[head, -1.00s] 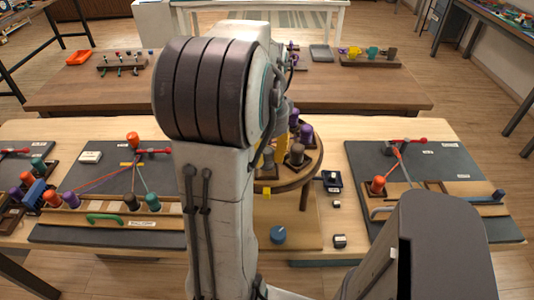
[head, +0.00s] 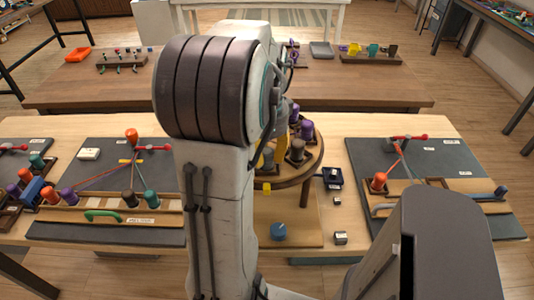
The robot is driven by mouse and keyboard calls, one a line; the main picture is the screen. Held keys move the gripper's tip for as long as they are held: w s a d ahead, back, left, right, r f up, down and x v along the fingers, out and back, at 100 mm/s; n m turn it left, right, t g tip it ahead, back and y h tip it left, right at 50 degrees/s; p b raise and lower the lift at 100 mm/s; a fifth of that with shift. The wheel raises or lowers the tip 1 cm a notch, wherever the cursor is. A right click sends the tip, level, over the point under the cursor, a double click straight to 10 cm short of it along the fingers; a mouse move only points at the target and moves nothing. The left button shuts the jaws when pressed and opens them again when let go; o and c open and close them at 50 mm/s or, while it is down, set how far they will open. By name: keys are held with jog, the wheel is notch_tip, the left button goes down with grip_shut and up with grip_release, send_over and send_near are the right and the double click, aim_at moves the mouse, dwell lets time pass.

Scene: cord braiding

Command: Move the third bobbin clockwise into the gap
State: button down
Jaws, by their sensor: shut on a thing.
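The round wooden braiding stand (head: 312,168) shows at the centre, its left part hidden behind my arm. Purple bobbins (head: 306,131) stand at its right rim. A dark brown bobbin (head: 297,151) stands at the front right, and a yellow bobbin (head: 265,160) shows partly at the front, beside my arm. My gripper (head: 282,152) is over the stand and mostly hidden by my arm; only a yellow-orange part shows, close to the left of the brown bobbin. It is shut on a bobbin, whose colour I cannot tell. The gap is hidden from view.
A blue knob (head: 279,231) is on the wooden base in front of the stand. A small black box (head: 333,178) sits to its right. Grey boards with bobbins and cords lie left (head: 70,228) and right (head: 440,160). A second table (head: 370,90) is behind.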

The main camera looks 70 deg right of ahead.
jog(key=c, duration=0.9)
grip_release()
notch_tip(320, 180, up, 12)
dwell(0.3)
